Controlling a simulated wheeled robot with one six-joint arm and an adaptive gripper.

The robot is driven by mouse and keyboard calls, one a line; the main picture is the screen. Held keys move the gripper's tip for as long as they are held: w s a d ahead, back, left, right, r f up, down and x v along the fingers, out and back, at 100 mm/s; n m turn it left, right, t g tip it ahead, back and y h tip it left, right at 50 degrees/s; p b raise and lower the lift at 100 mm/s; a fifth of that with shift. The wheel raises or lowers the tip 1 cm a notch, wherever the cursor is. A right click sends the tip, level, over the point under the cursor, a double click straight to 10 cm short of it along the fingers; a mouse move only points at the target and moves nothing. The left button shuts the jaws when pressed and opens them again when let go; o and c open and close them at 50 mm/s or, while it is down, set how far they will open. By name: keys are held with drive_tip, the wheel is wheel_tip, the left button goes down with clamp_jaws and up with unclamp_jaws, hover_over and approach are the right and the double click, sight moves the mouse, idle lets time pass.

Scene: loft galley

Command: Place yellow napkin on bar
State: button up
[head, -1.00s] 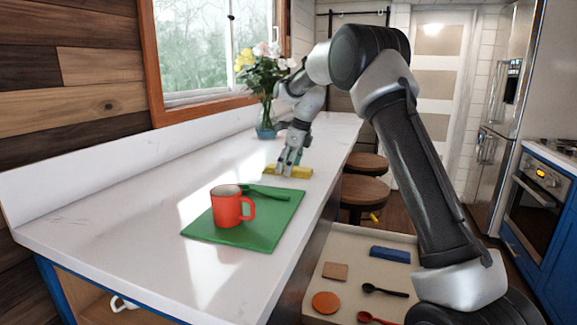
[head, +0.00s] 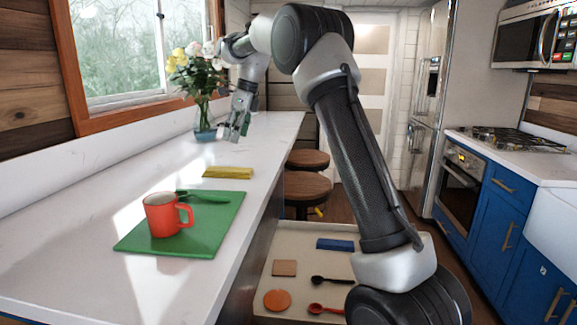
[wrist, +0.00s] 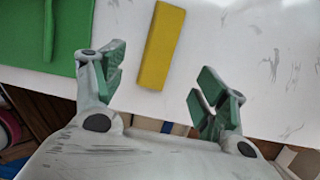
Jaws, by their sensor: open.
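The yellow napkin (head: 228,172), a folded flat strip, lies on the white bar (head: 110,186) just beyond the green mat (head: 200,233). In the wrist view the napkin (wrist: 162,45) lies on the bar ahead of the fingers, its near end close to the gap between them. My gripper (head: 234,132) is above the bar, beyond the napkin and near the flower vase. In the wrist view my gripper (wrist: 158,82) has its green-padded fingers spread wide, with nothing between them. The napkin is apart from the fingers.
A red mug (head: 165,214) and a green spoon (head: 205,196) are on the mat. A vase of flowers (head: 204,118) stands by the window. Stools (head: 305,188) line the bar's right side. A beige tray (head: 300,240) below holds a blue item, coasters and spoons.

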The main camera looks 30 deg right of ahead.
drive_tip(key=s+d+r+n, duration=0.2)
drive_tip(key=s+n, duration=0.2)
drive_tip(key=s, duration=0.4)
drive_tip(key=s+d+r+n+t+h, duration=0.1)
drive_tip(key=s+d+r+n, duration=0.15)
drive_tip(key=s+n, duration=0.45)
drive_tip(key=s+d+r+n, duration=0.1)
drive_tip(key=s+d+n, duration=0.15)
drive_tip(key=s, duration=0.75)
drive_tip(key=s+d+f+n, duration=0.1)
drive_tip(key=s+f+n, duration=0.2)
drive_tip(key=s, duration=0.4)
drive_tip(key=s+d+f+n+t+h, duration=0.1)
drive_tip(key=s+f+n, duration=0.3)
drive_tip(key=s, duration=0.3)
drive_tip(key=s+d+f+n, duration=0.2)
drive_tip(key=s+f+n, duration=0.1)
drive_tip(key=s, duration=0.4)
drive_tip(key=shift+f+n+h, duration=0.3)
drive_tip(key=shift+n+h, duration=0.1)
drive_tip(key=shift+n, duration=0.25)
